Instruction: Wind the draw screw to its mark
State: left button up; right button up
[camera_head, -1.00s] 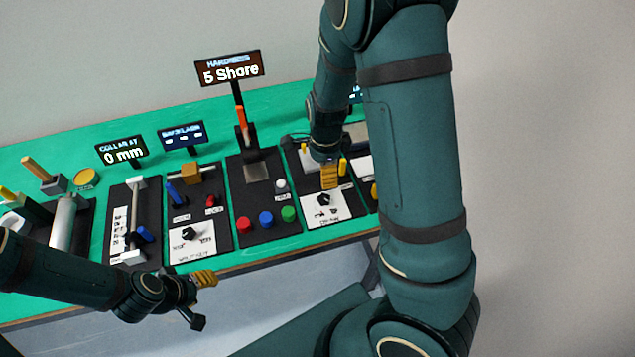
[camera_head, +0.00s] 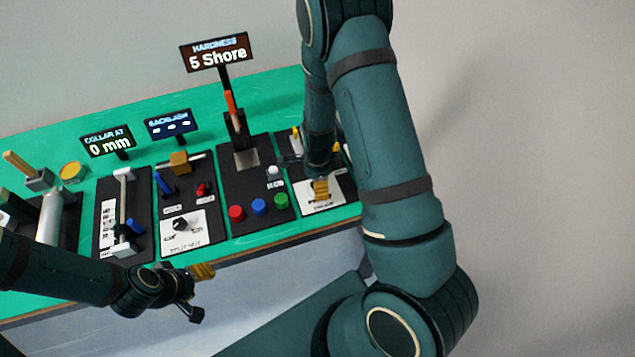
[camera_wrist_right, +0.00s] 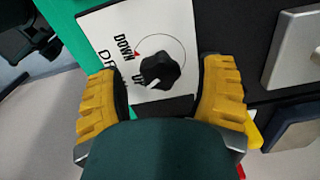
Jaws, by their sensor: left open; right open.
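A collar station with a long screw rod (camera_head: 123,205) stands left of centre in the head view. A blue handle (camera_head: 135,227) is near its front end, a white scale lies beside it, and its display (camera_head: 108,141) reads "COLLAR AT 0 mm". My right gripper (camera_head: 320,190) is over a white plate at the right. In the right wrist view a black knob (camera_wrist_right: 159,71) with a white pointer sits between the open yellow fingers (camera_wrist_right: 162,85), apparently untouched. The plate reads "DOWN" and "UP", with a red mark. My left gripper (camera_head: 200,290) is open and empty before the bench edge.
The green bench (camera_head: 280,90) carries a backlash station with a black knob (camera_head: 180,224). Beside it, a hardness station has red, blue and green buttons (camera_head: 259,207) and a display (camera_head: 216,52) reading "5 Shore". A yellow tin (camera_head: 72,172) stands at the left.

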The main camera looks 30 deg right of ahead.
jog(key=shift+f, duration=0.1)
jog(key=shift+c, duration=0.2)
jog(key=c, duration=1.1)
jog(key=shift+c, duration=0.2)
jog(key=shift+n, duration=0.3)
